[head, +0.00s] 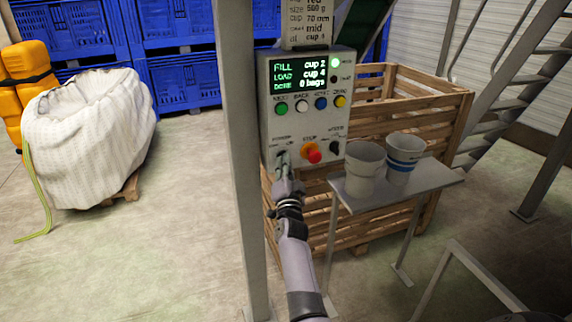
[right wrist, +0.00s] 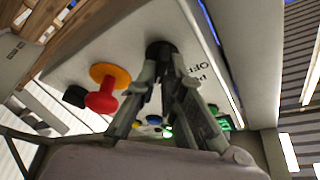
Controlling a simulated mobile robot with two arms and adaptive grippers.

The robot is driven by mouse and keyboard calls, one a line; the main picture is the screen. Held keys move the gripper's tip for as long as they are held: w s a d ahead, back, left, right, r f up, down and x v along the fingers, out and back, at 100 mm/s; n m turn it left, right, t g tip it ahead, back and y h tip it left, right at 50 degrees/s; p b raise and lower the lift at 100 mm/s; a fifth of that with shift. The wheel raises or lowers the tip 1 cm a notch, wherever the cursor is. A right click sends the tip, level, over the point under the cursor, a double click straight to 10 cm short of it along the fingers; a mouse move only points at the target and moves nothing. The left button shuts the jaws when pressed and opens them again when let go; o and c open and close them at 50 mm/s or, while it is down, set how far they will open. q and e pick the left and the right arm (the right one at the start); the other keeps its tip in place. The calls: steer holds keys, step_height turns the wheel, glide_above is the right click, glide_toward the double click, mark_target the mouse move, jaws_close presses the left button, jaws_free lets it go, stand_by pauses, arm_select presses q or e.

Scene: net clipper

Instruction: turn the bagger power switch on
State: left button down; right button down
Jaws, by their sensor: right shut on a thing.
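The grey control panel (head: 309,112) is fixed beside a post, with a lit green display. Its power switch (right wrist: 160,48) is a dark round knob at the lower left of the panel, under a small label. My right gripper (head: 284,166) reaches up to the knob, and in the right wrist view its fingers (right wrist: 167,75) are shut on it. The fingers hide much of the knob, so its exact turn cannot be told. Lettering with "OFF" (right wrist: 188,65) shows upside down beside it. My left gripper is not in view.
A red button on a yellow base (head: 313,154) sits just right of the knob; it also shows in the right wrist view (right wrist: 103,97). A small stand (head: 435,177) holds two cups (head: 362,170). A grey post (head: 240,150) stands close on the left.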

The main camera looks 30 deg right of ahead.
steer(key=c, duration=1.7)
jaws_free()
step_height(320, 180, up, 10)
steer(key=shift+f, duration=0.1)
